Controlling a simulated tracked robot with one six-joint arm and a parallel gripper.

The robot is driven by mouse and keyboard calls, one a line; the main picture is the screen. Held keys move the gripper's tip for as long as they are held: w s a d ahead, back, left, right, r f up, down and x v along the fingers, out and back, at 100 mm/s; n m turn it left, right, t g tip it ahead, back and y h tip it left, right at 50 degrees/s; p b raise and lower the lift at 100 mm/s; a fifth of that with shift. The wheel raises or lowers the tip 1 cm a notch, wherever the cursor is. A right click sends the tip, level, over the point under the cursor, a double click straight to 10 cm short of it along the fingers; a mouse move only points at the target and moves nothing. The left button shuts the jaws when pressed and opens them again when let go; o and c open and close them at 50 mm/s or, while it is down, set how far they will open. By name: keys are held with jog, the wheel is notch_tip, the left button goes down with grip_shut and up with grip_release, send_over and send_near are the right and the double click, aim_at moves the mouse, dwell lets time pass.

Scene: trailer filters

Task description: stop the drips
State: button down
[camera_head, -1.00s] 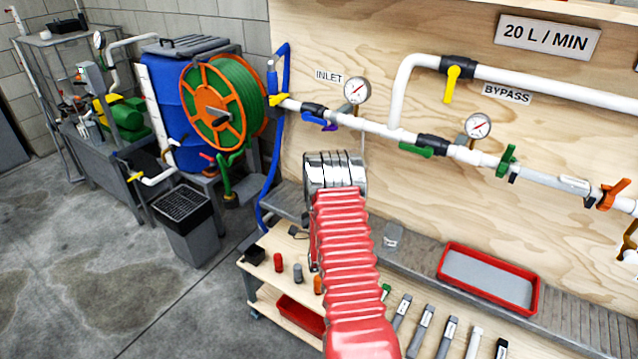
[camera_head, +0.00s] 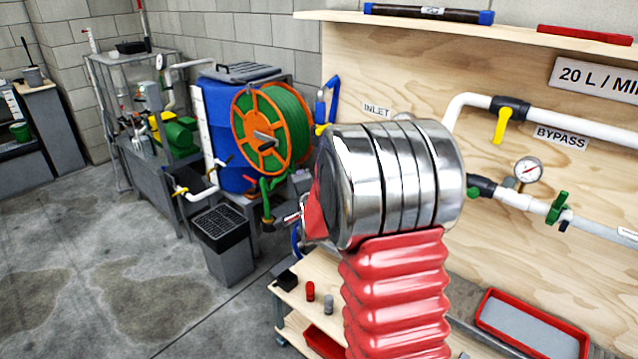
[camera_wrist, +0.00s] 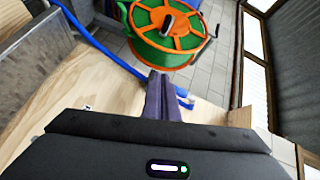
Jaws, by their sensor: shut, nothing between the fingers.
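My gripper (camera_wrist: 163,97) is shut and empty in the wrist view, its dark fingers together above a pale wooden surface. The blue hose (camera_wrist: 100,47) runs beside it, with a blue end piece just right of the fingertips. In the head view my red and silver arm hides the inlet pipe's valve and gauge. A yellow bypass handle (camera_head: 502,126) hangs down from the upper white pipe. A green valve handle (camera_head: 557,207) and a gauge (camera_head: 528,170) sit on the lower pipe. A white spout with a yellow handle (camera_head: 181,191) is near a dark bin (camera_head: 222,250). I see no falling drops.
A hose reel (camera_head: 262,138) stands before a blue barrel (camera_head: 213,118); the reel also shows in the wrist view (camera_wrist: 165,32). A red tray (camera_head: 484,306) lies below the pipes. Concrete floor at left is open, with darker patches.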

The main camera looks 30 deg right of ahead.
jog(key=s+a+r+n+g+y, duration=0.2)
jog(key=s+a+n, duration=0.3)
jog(key=s+a, duration=0.25)
jog(key=s+a+r+n+g+y, duration=0.2)
jog(key=s+a+r+n, duration=0.1)
jog(key=s+a+n, duration=0.4)
jog(key=s+a+f+n+g+y, duration=0.1)
jog(key=s+a+n+g, duration=0.2)
jog(key=s, duration=0.9)
jog(key=s+a+f+n+g, duration=0.1)
jog(key=s+a+n+g, duration=0.1)
jog(key=s+a+n, duration=0.2)
jog(key=s+a, duration=0.3)
jog(key=s, duration=0.4)
jog(key=shift+s+a+f+g+y, duration=0.3)
jog(key=shift+s+g+y, duration=0.1)
